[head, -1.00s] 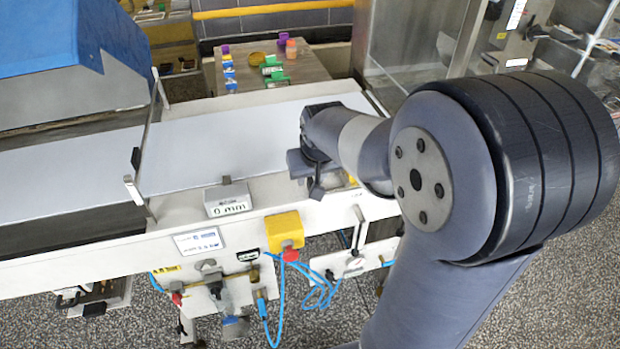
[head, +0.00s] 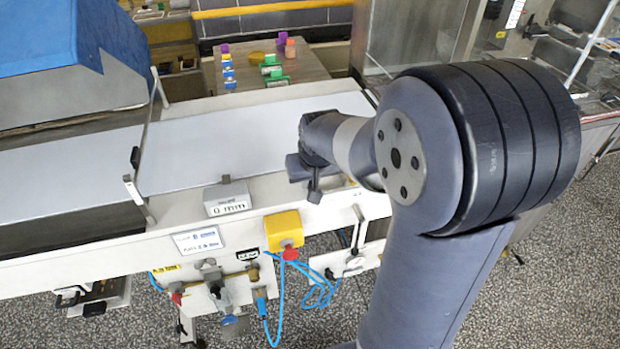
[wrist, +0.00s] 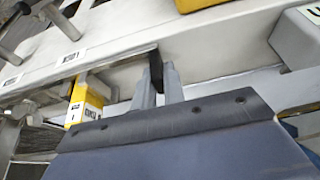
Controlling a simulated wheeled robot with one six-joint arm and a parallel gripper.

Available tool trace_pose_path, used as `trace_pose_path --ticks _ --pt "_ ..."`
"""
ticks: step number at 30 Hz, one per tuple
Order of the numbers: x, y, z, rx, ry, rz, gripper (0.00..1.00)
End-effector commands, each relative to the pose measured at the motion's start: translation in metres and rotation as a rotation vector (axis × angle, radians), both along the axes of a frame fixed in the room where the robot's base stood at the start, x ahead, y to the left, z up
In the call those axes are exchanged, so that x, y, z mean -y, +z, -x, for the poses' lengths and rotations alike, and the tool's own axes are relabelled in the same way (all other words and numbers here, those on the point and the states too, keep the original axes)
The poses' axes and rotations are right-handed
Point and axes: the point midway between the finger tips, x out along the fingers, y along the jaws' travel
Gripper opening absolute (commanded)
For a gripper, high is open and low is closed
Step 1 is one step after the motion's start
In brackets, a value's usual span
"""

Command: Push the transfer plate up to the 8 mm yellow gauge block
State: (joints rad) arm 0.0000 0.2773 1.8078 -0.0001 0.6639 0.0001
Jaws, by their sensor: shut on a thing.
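My gripper (wrist: 158,84) is shut on a small black upright handle (wrist: 155,62) at the edge of the pale machine in the wrist view. A yellow gauge block (wrist: 88,96) with a white label stands left of the fingers, apart from them. In the head view my wrist hangs over the front rail and the fingertips are hidden. I cannot clearly make out the transfer plate's edges or its gap to the block.
A grey readout box (head: 227,199) on the rail seems to show 0 mm. A yellow box with a red button (head: 285,230) hangs below. A pale flat belt (head: 220,150) lies behind. Small coloured blocks stand on a back table (head: 310,68).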

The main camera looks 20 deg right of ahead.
Motion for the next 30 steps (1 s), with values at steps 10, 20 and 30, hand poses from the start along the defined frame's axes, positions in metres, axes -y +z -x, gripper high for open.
trace_pose_path --ticks 10,20,30 --pt "0.0031 0.0005 -0.0002 0.001 0.000 0.000 0.00" --pt "0.0033 0.0005 -0.0002 0.001 0.000 0.001 0.26" --pt "0.0029 0.0015 0.0003 0.001 0.000 0.000 0.33"
